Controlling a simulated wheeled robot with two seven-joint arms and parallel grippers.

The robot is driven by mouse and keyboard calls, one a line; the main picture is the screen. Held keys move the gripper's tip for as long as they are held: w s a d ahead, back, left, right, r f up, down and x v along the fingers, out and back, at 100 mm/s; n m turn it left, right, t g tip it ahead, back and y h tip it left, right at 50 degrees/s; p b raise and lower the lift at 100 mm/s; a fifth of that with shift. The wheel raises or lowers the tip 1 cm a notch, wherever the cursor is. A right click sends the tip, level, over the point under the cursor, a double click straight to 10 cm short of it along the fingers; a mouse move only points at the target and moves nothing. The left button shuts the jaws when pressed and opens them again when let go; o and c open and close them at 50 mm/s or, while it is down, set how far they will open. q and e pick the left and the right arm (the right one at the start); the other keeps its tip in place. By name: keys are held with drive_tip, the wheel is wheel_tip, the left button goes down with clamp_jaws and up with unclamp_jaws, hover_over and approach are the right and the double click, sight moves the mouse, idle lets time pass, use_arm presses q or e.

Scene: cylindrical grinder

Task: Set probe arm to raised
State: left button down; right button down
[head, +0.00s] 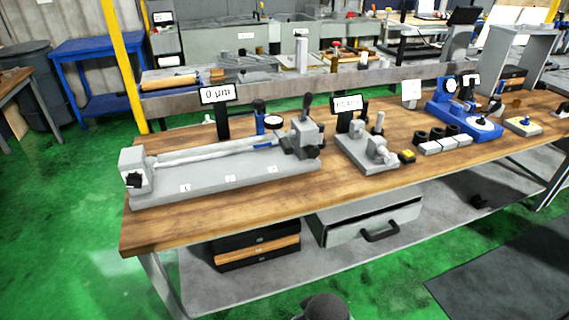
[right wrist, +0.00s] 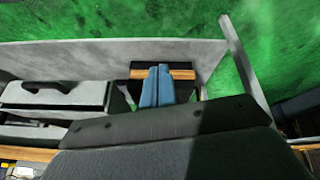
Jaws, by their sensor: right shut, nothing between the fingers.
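A long grey bench fixture (head: 225,178) stands on the wooden bench and carries a pale horizontal bar between two end blocks. A small blue and black stand with a round dial (head: 273,122) is at the bar's right part, behind it. It may hold the probe arm, but at this size I cannot tell the arm or its position. A display (head: 217,93) behind the fixture reads 0 µm. My right gripper (right wrist: 157,72) shows only in the right wrist view, its two blue fingers together and empty, away from the fixture. My left gripper is in neither view.
A second small grey fixture (head: 368,152) with its own display stands to the right. Further right are a blue gauge stand (head: 462,118) and several small blocks. A grey drawer (head: 368,220) and a dark box (head: 256,247) are under the bench top (head: 160,230).

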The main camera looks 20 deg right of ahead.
drive_tip(key=w+d+r+n+t+h, duration=0.1)
drive_tip(key=w+d+r+n+t, duration=0.3)
drive_tip(key=w, duration=0.4)
drive_tip(key=w+d+r+n+t+h, duration=0.2)
drive_tip(key=w+d+r+n+t, duration=0.2)
drive_tip(key=w+r+n, duration=0.2)
drive_tip(key=w+d+r+n+t+h+p, duration=0.1)
drive_tip(key=w+d+r+n+t, duration=0.3)
drive_tip(key=w, duration=0.7)
drive_tip(key=shift+r+n+h, duration=0.25)
drive_tip(key=shift+n+h, duration=0.05)
drive_tip(key=shift+n, duration=0.35)
drive_tip(key=shift+r+n+h, duration=0.2)
drive_tip(key=shift+n+h, duration=0.1)
drive_tip(key=shift+n, duration=0.35)
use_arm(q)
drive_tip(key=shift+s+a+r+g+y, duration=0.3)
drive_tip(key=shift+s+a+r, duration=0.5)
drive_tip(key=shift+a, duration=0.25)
use_arm(e)
drive_tip(key=w+a+r+n+t+y, duration=0.1)
drive_tip(key=a+n+t+y, duration=0.1)
drive_tip(key=n, duration=0.6)
drive_tip(key=w+a+r+n+t+y, duration=0.1)
drive_tip(key=a+r+n+t+y, duration=0.1)
drive_tip(key=n, duration=0.6)
drive_tip(key=shift+a+n+y, duration=0.3)
drive_tip(key=shift+a+y, duration=0.3)
drive_tip(key=shift+y, duration=0.4)
